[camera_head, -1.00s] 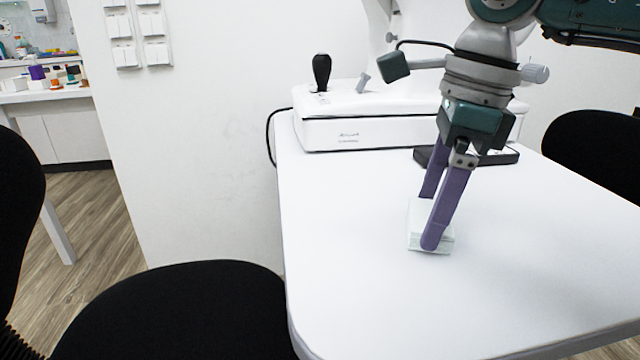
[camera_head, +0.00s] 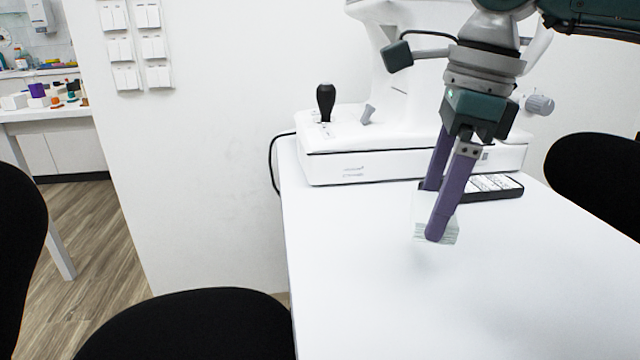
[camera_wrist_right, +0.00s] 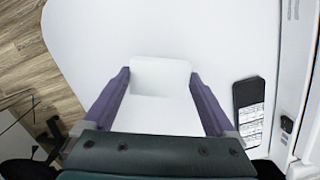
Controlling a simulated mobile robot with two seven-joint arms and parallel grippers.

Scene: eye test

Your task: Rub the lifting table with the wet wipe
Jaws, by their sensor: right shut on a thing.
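The wet wipe (camera_head: 451,233) is a small pale, whitish-green folded pad. My right gripper (camera_head: 433,213) is shut on it, with its two purple fingers on either side. The wipe also shows between the fingertips in the right wrist view (camera_wrist_right: 160,78). It is a little above the white top of the lifting table (camera_head: 370,300), with a faint shadow below it. The tabletop also fills much of the right wrist view (camera_wrist_right: 90,40). The fingers hide part of the wipe in the head view. My left gripper is not in view.
A white instrument (camera_head: 400,165) with a black joystick (camera_head: 325,100) stands at the table's back. A black keypad or remote (camera_head: 495,187) lies in front of it, close behind the gripper. Black chairs stand left (camera_head: 190,325) and right (camera_head: 595,180). The table's front is clear.

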